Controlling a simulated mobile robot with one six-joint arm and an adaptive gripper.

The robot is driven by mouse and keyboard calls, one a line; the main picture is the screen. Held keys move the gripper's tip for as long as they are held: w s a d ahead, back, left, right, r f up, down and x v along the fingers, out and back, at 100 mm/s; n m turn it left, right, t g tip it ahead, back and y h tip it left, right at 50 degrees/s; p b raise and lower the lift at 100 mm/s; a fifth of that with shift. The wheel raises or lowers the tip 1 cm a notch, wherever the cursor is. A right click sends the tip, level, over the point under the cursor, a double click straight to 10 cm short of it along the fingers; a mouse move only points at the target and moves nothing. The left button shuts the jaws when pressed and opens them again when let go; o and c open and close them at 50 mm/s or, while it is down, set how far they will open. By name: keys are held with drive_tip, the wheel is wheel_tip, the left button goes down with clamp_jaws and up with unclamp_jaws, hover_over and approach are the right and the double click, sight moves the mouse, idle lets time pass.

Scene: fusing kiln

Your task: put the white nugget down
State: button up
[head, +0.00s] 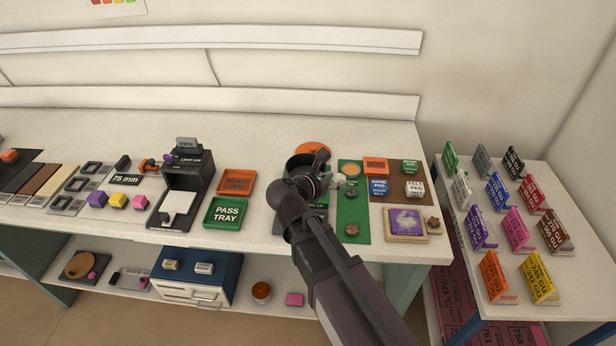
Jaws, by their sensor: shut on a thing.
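My gripper (328,179) is over the right part of the bench, beside the left edge of a green mat (349,229). It is shut on a small whitish lump, the white nugget (340,180), which shows at its fingertips. The fingers are small and dark here, and part of the nugget is hidden by them. I cannot tell how high the nugget is above the mat. My arm covers part of a dark round item behind the gripper.
A green pass tray (226,213) and an orange tray (237,182) sit left. Labelled colour cards stand on the right table (518,254).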

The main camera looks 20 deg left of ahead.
drive_tip(key=shift+w, duration=0.15)
drive_tip(key=shift+w+a, duration=0.1)
drive_tip(key=shift+w, duration=0.05)
drive_tip(key=w+a+f+b, duration=0.1)
drive_tip(key=w+a, duration=0.7)
drive_tip(key=a, duration=0.3)
drive_tip(key=shift+w+a+f, duration=0.15)
drive_tip(key=shift+a+f, duration=0.05)
drive_tip(key=shift+a, duration=0.05)
drive_tip(key=shift+w+a+f+b, duration=0.1)
drive_tip(key=shift+a+f+b, duration=0.05)
drive_tip(key=shift+f+b, duration=0.5)
drive_tip(key=shift+w+a+f+b, duration=0.15)
drive_tip(key=shift+a+f+b, duration=0.05)
drive_tip(key=shift+f+b, duration=0.45)
drive_tip(key=shift+w+a+f+b, duration=0.1)
drive_tip(key=shift+a+f+b, duration=0.05)
drive_tip(key=shift+f+b, duration=0.5)
drive_tip(key=shift+f+b, duration=0.5)
drive_tip(key=shift+b, duration=0.2)
